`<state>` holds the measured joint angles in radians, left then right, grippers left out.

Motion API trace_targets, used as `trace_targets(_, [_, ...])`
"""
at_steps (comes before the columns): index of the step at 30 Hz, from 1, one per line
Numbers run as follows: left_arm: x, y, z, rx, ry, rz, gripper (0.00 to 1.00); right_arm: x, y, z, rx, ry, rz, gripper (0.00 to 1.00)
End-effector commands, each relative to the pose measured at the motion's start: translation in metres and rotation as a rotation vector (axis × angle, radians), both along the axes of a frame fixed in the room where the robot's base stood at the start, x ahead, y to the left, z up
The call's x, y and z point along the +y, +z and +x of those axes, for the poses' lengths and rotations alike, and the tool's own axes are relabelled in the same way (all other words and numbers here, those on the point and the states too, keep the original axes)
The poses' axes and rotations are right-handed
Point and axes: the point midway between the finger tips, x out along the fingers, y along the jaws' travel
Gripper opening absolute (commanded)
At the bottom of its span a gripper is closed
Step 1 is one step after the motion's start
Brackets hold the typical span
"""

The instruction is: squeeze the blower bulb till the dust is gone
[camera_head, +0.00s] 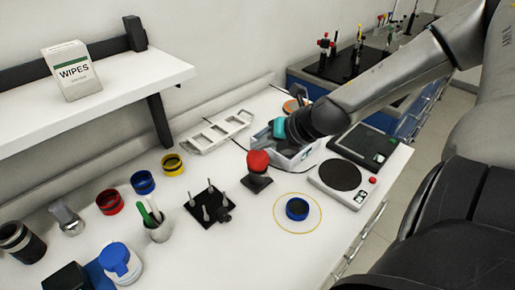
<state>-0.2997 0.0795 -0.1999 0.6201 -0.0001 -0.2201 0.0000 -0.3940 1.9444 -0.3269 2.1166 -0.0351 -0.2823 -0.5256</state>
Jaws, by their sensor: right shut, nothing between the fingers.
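A red rounded bulb (258,162), which looks like the blower bulb, sits on a small black stand (257,181) near the middle of the bench. My right gripper (284,129) is shut and empty at the white bin behind the bulb, apart from the bulb; its fingertips are hard to make out. A dark ring with a blue inside (297,208) lies inside a thin yellow circle in front of the bulb. Dust is too small to tell. My left gripper is not in view.
The white bin (305,158) holds a teal item (279,127). A scale (342,183) with a red button stands at the right. A black post stand (207,206), several coloured rings and a pen cup (158,229) are to the left. The front bench around the yellow circle is clear.

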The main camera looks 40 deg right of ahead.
Motion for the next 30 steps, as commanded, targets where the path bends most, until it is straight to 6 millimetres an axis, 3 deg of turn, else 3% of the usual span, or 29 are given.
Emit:
trace_targets(14, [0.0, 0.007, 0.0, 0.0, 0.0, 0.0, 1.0, 0.0, 0.008, 0.001, -0.003, 0.0, -0.001, 0.0])
trace_targets(30, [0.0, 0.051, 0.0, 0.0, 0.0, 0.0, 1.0, 0.0, 0.055, 0.001, -0.003, 0.0, -0.001, 0.0])
